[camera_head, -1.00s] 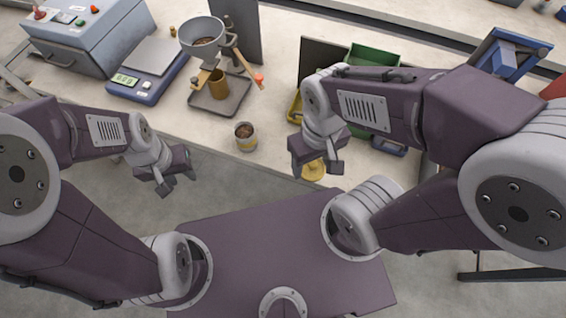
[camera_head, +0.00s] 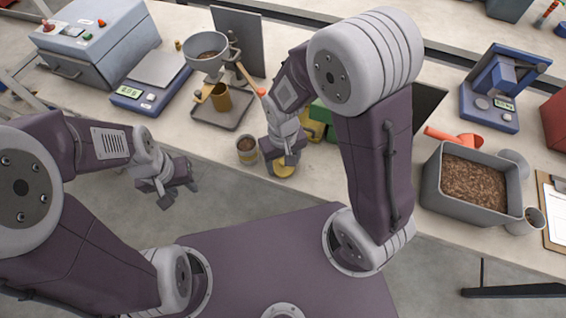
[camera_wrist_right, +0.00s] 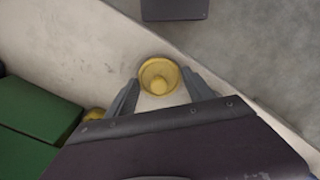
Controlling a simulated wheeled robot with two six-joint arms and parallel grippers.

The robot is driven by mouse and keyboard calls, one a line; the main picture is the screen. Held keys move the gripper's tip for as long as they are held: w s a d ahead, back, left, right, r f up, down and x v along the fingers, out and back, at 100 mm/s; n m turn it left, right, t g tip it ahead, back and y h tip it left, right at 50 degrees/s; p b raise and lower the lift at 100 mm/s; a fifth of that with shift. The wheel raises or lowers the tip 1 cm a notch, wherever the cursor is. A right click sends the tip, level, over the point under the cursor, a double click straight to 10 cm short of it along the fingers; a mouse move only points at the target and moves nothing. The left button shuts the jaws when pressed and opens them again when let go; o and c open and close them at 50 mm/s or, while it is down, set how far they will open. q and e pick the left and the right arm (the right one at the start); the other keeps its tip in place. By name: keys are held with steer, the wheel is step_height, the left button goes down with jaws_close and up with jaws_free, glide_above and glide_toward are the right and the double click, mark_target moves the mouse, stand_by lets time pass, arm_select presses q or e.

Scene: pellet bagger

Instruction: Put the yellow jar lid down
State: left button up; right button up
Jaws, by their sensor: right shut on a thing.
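In the right wrist view the lid (camera_wrist_right: 159,76) sits between the fingertips of my right gripper (camera_wrist_right: 158,88). My right gripper (camera_head: 281,165) is shut on it; its height above the bench is hard to tell. My left gripper (camera_head: 179,194) is open and empty, off the bench's front edge at the left.
A hopper stand (camera_head: 207,66), a digital scale (camera_head: 150,80) and a blue-grey machine (camera_head: 95,40) stand behind and left. Green and yellow bins (camera_head: 322,118) are partly hidden by my right arm. A grey pellet tub (camera_head: 470,190) and red scoop (camera_head: 455,137) are at right.

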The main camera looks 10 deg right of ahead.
steer(key=shift+w+f, duration=0.1)
steer(key=shift+f, duration=0.25)
steer(key=shift+f, duration=0.15)
steer(key=o, duration=1.3)
step_height(320, 180, up, 12)
steer(key=r+p, duration=0.1)
steer(key=p, duration=0.1)
steer(key=s+d+f, duration=0.1)
steer(key=d, duration=0.2)
steer(key=s+d+f+m, duration=0.1)
steer(key=d+f, duration=0.1)
steer(key=s+d+f+m+t, duration=0.1)
steer(key=d+f, duration=0.1)
steer(key=d, duration=0.1)
steer(key=shift+s+d+f, duration=0.15)
steer(key=shift+s+d, duration=0.15)
steer(key=shift+d, duration=0.05)
